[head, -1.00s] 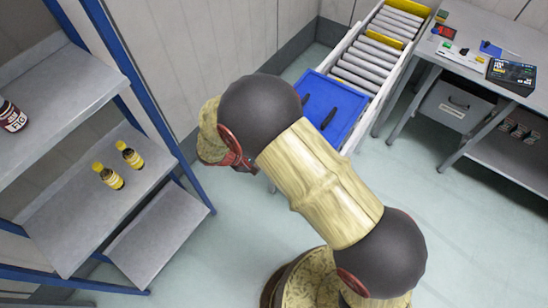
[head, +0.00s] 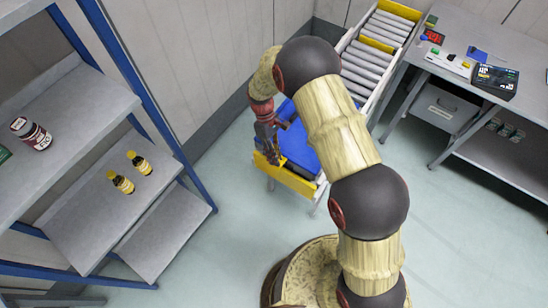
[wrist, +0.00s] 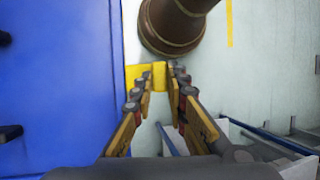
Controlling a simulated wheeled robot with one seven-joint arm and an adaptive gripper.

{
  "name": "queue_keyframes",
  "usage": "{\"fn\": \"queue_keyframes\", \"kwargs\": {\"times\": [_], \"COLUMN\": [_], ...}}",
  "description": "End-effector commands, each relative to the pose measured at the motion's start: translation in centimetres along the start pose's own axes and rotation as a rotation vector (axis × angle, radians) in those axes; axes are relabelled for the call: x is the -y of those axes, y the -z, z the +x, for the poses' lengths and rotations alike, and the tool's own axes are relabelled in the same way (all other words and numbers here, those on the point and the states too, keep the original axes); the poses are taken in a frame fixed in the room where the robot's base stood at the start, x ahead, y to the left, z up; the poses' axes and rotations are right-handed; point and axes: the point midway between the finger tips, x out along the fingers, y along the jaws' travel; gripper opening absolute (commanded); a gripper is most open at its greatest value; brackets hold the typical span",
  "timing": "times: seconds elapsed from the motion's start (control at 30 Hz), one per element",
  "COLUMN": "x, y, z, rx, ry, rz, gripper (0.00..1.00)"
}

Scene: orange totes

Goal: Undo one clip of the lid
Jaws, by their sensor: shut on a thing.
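A blue lid (head: 297,143) lies at the near end of the roller conveyor, partly hidden by my arm in the head view. In the wrist view the lid (wrist: 62,85) fills the left side, with dark parts on it at the far left. My gripper (head: 268,152) is at the lid's left near edge. In the wrist view my gripper (wrist: 162,76) has its fingertips on either side of a yellow piece (wrist: 158,77) just right of the lid's edge. I cannot tell whether this piece is a clip or part of the yellow conveyor end (head: 292,180).
The roller conveyor (head: 372,62) runs back to the wall. A grey workbench (head: 455,70) with a boxed item (head: 495,80) stands at the right. A shelf rack (head: 95,215) with two yellow-capped bottles stands at the left. The floor in front is clear.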

Motion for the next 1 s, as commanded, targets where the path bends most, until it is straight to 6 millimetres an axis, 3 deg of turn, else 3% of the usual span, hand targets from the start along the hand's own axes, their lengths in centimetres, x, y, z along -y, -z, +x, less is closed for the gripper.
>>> {"fn": "queue_keyframes", "kwargs": {"times": [0.4, 1.0], "x": [-1.06, -1.22], "y": [-0.31, -0.40], "z": [-0.63, -0.78], "rx": [0.002, 0.003], "ry": [0.209, 0.249], "rz": [-0.086, -0.104], "gripper": [0.00, 0.00]}}
